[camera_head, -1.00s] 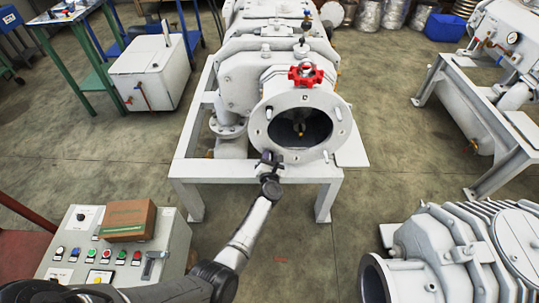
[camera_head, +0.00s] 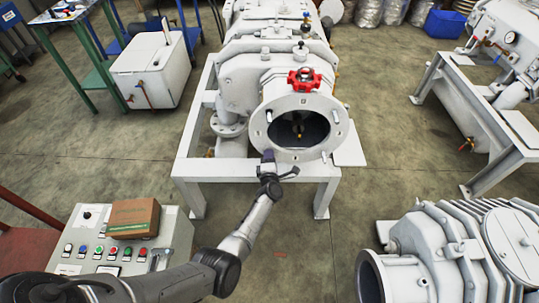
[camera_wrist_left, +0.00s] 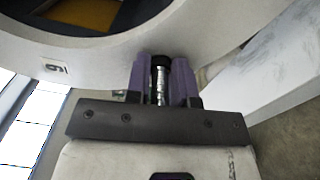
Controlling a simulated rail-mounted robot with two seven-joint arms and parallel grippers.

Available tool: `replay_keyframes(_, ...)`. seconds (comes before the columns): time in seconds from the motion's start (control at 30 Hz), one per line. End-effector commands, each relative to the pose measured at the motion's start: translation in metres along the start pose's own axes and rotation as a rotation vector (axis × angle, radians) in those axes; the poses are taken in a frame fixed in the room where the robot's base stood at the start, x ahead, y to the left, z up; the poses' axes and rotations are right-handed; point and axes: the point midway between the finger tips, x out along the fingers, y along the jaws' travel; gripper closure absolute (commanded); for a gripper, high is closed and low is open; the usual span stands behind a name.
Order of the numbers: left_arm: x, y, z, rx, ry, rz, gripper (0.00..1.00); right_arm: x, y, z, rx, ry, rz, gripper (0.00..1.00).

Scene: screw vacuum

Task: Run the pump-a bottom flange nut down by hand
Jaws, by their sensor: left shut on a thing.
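Pump-a's round white flange (camera_head: 258,132) faces me around a dark bore, with several studs in its rim. My left gripper (camera_head: 268,157) is at the lower left edge of the flange in the head view. In the left wrist view, its two purple fingers (camera_wrist_left: 161,80) are shut around a small metal fastening at the flange. A dark nut-like piece (camera_wrist_left: 160,61) sits at its far end, and a shiny threaded stud (camera_wrist_left: 160,90) runs back toward the palm. The fingers partly hide both. My right gripper is not in view.
The pump rests on a white frame (camera_head: 240,172). A control box (camera_head: 100,262) with a cardboard box (camera_head: 133,218) is at lower left. Another ribbed pump (camera_head: 450,250) is at lower right. Floor is open between them.

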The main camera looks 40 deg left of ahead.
Motion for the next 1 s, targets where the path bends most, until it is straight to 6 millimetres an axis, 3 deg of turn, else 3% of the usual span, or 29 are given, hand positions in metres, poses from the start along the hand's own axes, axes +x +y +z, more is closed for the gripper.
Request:
replay_keyframes(0.5, 0.001, 0.004, 0.002, 0.324, 0.001, 0.007, 1.00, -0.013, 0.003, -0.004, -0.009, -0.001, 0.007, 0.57)
replay_keyframes(1.0, 0.001, 0.004, 0.002, 0.392, 0.003, 0.010, 1.00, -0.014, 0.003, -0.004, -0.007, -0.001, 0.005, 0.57)
